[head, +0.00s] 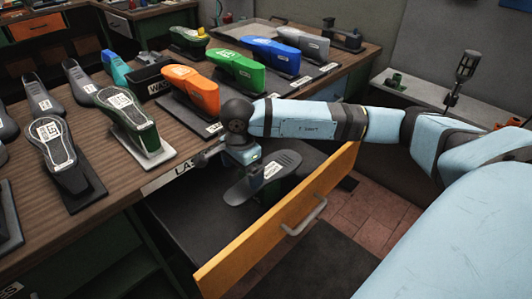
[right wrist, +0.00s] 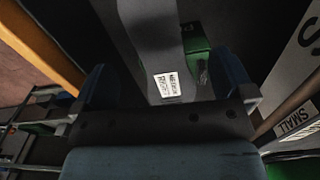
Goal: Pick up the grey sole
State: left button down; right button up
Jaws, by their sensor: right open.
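The grey sole (head: 255,185) lies in the open drawer, with a white label on its upper face. In the right wrist view the grey sole (right wrist: 152,30) runs between my two fingers, its label near the palm. In the right wrist view the open right gripper (right wrist: 166,88) has one finger on each side of the sole, with gaps visible. Whether the fingertips reach below the sole's edge cannot be told. My left gripper is not in view.
The drawer's orange front (head: 275,225) stands on the near right side. The workbench (head: 165,180) edge, with a label strip, borders the drawer behind. Orange (head: 190,90), green (head: 237,71) and blue (head: 270,56) shoe forms stand on it. A green piece (right wrist: 196,62) is beside the sole.

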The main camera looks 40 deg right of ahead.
aim_at(246, 187)
jog(key=f, duration=0.5)
jog(key=shift+s+d+f, duration=0.1)
jog(key=shift+d+f, duration=0.05)
jog(key=shift+d, duration=0.1)
jog(key=c, duration=1)
